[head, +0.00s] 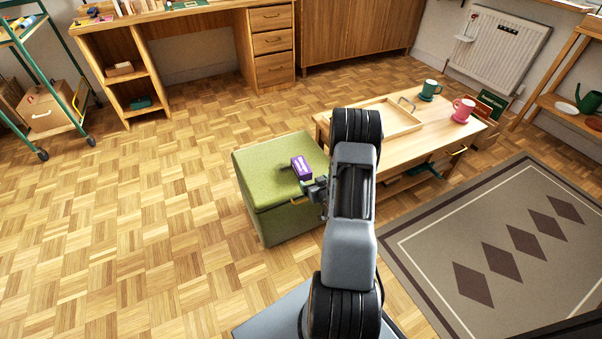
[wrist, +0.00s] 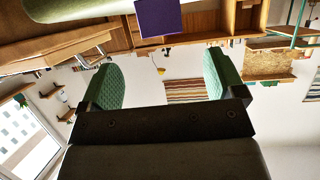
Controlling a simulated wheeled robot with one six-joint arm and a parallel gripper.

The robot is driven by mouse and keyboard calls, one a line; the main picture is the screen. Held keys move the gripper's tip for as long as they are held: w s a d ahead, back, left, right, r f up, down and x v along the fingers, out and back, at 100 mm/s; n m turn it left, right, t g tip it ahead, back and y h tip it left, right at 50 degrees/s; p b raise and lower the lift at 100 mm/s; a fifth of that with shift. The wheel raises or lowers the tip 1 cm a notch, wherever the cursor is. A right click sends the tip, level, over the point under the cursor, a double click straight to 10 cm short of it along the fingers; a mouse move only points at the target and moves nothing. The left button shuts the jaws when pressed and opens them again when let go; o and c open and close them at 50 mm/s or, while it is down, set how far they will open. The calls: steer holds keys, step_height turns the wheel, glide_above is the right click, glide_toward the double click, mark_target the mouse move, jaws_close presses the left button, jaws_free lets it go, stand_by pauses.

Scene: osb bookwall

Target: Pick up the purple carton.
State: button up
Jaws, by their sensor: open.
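The purple carton (head: 301,167) lies on top of the green upholstered stool (head: 262,160), near its right side. In the wrist view the carton (wrist: 158,18) shows at the top edge, partly cut off, between the lines of the two fingers but beyond their tips. My gripper (head: 312,188) is right by the near end of the carton in the head view; whether it touches cannot be told. In the wrist view my gripper (wrist: 160,70) is open, with green pads wide apart and nothing between them.
A low wooden table (head: 440,135) stands right of the stool, bearing a tray (head: 388,124), a teal mug (head: 430,89) and a pink mug (head: 463,109). A patterned rug (head: 510,240) lies at the right. The parquet floor left of the stool is clear.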

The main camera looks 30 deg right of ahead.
mark_target(306, 175)
steer(key=b+x, duration=0.1)
steer(key=x, duration=0.4)
steer(key=b+x, duration=0.2)
steer(key=x, duration=0.2)
steer(key=shift+a+f, duration=0.1)
steer(key=shift+w+f, duration=0.15)
steer(key=shift+w, duration=0.5)
steer(key=shift+c, duration=0.4)
steer(key=c, duration=0.9)
